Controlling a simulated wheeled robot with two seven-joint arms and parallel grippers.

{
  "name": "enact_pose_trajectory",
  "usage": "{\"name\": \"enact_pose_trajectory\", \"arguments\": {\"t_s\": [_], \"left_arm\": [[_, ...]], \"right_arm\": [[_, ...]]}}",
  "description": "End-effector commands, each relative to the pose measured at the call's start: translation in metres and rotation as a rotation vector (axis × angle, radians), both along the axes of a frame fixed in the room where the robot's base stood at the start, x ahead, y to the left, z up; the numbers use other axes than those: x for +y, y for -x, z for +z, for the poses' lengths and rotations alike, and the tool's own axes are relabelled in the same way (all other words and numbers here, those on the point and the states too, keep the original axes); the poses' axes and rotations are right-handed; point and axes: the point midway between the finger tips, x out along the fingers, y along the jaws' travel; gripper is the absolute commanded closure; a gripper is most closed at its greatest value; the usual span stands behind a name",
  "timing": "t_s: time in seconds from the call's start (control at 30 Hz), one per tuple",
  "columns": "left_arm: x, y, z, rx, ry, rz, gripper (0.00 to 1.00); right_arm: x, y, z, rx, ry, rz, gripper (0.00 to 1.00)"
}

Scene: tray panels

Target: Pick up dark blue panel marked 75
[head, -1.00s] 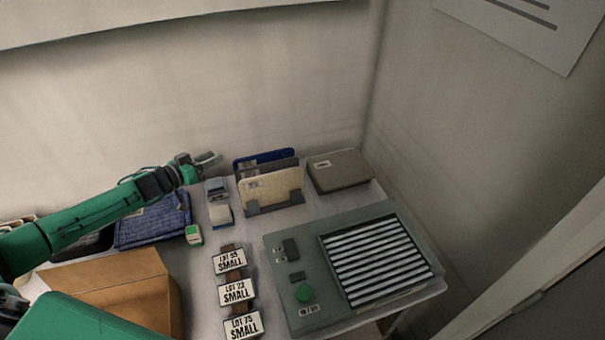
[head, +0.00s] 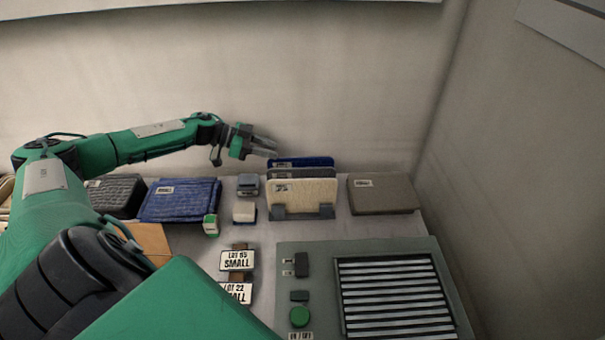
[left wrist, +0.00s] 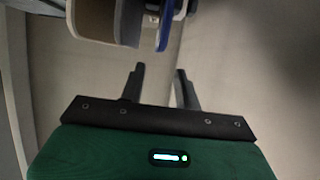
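The dark blue panel (head: 318,162) stands upright at the back of a small rack (head: 302,213), behind a grey panel (head: 318,173) and a cream panel (head: 312,193). Only its top strip and a pale label show in the head view; I cannot read the label. My left gripper (head: 275,147) is open and empty, above and just left of the blue panel's top edge, apart from it. In the left wrist view the two fingers (left wrist: 160,72) are spread, and the blue panel (left wrist: 165,25) shows beyond them near the top. My right gripper is not in view.
A brown-grey box (head: 383,195) lies right of the rack. Blue folded cloth (head: 178,201), a dark grey stack (head: 117,197) and small blocks (head: 245,211) lie left. A grey-green machine with slats (head: 305,260) and lot signs (head: 237,260) are in front. The wall is close behind.

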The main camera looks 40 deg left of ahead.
Motion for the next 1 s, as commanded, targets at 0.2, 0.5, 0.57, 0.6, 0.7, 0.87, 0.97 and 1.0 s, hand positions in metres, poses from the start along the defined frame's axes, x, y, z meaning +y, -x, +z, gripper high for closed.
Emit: {"name": "enact_pose_trajectory", "arguments": {"t_s": [0.2, 0.5, 0.57, 0.6, 0.7, 0.87, 0.97, 1.0], "left_arm": [[-0.016, -0.014, -0.008, -0.001, 0.001, 0.002, 0.67], [-0.038, -0.028, -0.015, 0.0, 0.004, 0.0, 0.67], [-0.044, -0.033, -0.017, -0.001, 0.004, 0.001, 0.67], [-0.048, -0.036, -0.02, -0.001, 0.003, 0.001, 0.67], [-0.054, -0.041, -0.025, 0.001, 0.002, 0.001, 0.67], [-0.058, -0.044, -0.029, 0.0, 0.0, 0.0, 0.67], [-0.057, -0.044, -0.029, 0.0, 0.0, 0.001, 0.67], [-0.057, -0.044, -0.029, 0.0, 0.0, 0.001, 0.67]], "right_arm": [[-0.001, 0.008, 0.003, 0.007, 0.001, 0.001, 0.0], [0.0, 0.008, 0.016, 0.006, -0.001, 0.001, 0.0], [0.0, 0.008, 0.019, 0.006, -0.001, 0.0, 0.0], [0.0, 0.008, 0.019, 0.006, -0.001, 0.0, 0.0], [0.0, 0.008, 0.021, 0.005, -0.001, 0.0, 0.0], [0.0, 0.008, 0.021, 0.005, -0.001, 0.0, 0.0], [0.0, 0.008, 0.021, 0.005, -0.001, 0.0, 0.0], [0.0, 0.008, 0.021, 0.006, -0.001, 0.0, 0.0]]}}
